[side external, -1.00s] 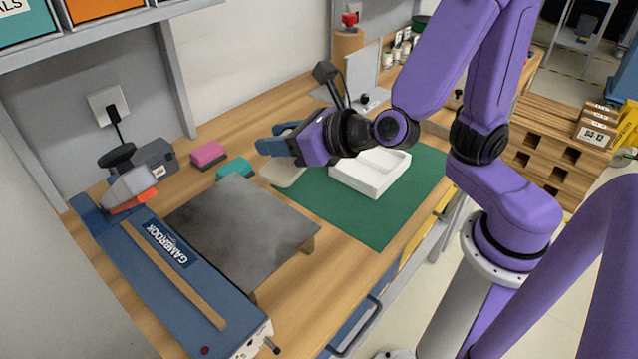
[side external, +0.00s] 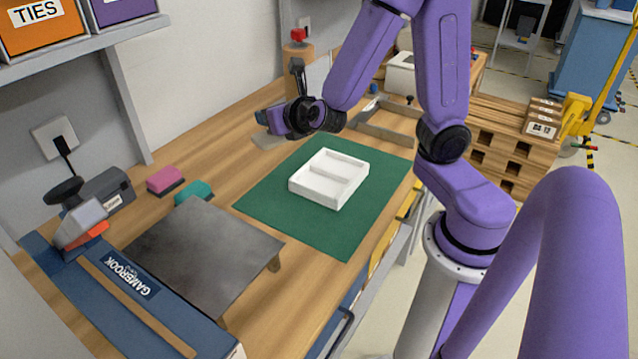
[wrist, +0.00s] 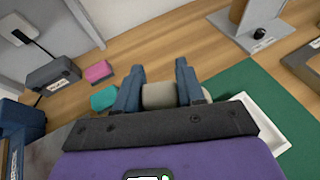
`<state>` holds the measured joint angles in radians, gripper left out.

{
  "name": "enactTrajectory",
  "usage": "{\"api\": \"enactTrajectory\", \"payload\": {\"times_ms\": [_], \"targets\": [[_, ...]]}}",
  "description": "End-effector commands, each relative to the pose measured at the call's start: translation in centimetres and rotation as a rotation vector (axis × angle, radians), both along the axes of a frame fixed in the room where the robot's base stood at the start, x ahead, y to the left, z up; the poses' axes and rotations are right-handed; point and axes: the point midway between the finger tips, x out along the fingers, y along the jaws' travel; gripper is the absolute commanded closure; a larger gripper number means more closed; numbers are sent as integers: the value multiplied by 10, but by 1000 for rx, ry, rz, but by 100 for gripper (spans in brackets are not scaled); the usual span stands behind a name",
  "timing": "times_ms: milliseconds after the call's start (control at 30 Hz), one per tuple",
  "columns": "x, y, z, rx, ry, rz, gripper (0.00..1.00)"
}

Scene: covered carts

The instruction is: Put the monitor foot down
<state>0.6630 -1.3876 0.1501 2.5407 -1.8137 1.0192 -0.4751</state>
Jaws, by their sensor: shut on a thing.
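The monitor foot (side external: 268,141) is a flat beige piece at the far left corner of the green mat in the side view. My gripper (side external: 265,122) is shut on it, with the foot below and between the fingers. In the wrist view the foot (wrist: 160,96) shows as a beige block between the two blue fingers. I cannot tell whether its underside touches the wooden bench.
A white divided tray (side external: 341,156) sits on the green mat (side external: 310,230). A dark grey raised plate (side external: 200,250) stands nearer, with pink (side external: 165,179) and teal (side external: 193,190) blocks behind it. Bare bench (side external: 235,140) lies left of the gripper.

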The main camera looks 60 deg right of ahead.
Motion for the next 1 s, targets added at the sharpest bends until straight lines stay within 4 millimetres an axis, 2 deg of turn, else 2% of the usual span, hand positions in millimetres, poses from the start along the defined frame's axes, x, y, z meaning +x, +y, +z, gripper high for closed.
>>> {"api": "enactTrajectory", "payload": {"times_ms": [267, 500, 800, 1000], "targets": [[-44, -42, -10, -3, 1, -354, 100], [-104, -76, -17, -3, -1, -705, 100], [-181, -94, -17, -1, 0, -1067, 100], [-205, -96, -15, -2, 0, -1173, 100]]}}
